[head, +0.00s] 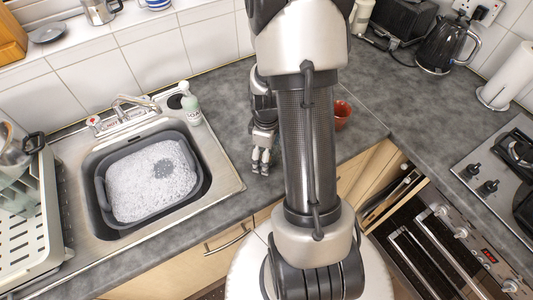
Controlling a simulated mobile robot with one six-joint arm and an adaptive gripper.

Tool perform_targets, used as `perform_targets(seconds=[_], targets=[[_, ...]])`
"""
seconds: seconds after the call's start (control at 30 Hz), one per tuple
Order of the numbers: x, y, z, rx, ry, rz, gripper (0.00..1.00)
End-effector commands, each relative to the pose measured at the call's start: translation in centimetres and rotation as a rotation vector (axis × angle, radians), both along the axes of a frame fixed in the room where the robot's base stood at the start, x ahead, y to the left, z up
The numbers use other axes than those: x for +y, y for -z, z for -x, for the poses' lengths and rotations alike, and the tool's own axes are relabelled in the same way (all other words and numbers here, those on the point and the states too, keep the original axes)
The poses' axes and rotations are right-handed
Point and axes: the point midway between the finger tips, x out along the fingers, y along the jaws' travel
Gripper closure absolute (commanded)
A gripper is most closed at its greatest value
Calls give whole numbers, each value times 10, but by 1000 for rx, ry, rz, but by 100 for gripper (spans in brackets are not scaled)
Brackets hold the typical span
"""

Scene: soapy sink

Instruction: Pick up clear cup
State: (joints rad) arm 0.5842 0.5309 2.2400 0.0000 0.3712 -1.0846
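I cannot make out a clear cup for certain. Something pale and see-through (18,196) shows in the drying rack at the far left, but its shape is unclear. My gripper (261,168) hangs fingers-down over the grey counter, right of the sink. Its fingertips look close together, and the view is too small to tell whether they are shut or hold anything. My arm hides part of the counter behind and below it.
A grey tub (188,201) of suds sits in the sink (225,181). A soap bottle (191,110) stands by the tap (135,103). A drying rack (47,218) is left. A red cup (342,112), black kettle (443,45) and hob (491,165) are right of my arm.

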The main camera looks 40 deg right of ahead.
Motion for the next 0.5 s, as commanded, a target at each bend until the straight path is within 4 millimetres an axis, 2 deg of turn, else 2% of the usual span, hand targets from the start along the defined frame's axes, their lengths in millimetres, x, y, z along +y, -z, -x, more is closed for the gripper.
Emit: perform_targets(seconds=[0.13,0.5], targets=[[0,-1,0,0,0,1,15],[0,-2,0,0,0,1,40]])
